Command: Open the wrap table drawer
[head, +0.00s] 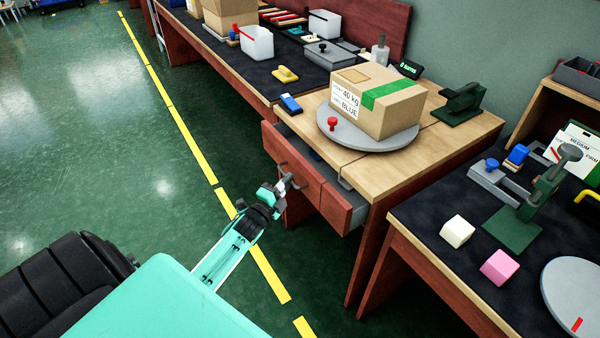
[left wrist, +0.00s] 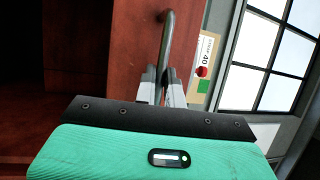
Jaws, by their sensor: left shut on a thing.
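The wrap table (head: 425,150) has a light wood top and red-brown sides. Its drawer (head: 335,208) has a red-brown front and stands partly out from under the top, with a strip of its inside showing. My left gripper (head: 288,184) is at the middle of the drawer front, shut on the bar handle. In the left wrist view the grey handle (left wrist: 168,40) runs up from between the two fingertips (left wrist: 163,88), and the dark red drawer front (left wrist: 135,45) is beside it. My right gripper is out of view.
On the wrap table a carton (head: 385,105) sits on a round grey turntable (head: 345,138). A dark-topped bench (head: 420,208) with blocks stands close at right; another long bench (head: 255,75) adjoins at back left. Green floor (head: 120,150) at left is clear.

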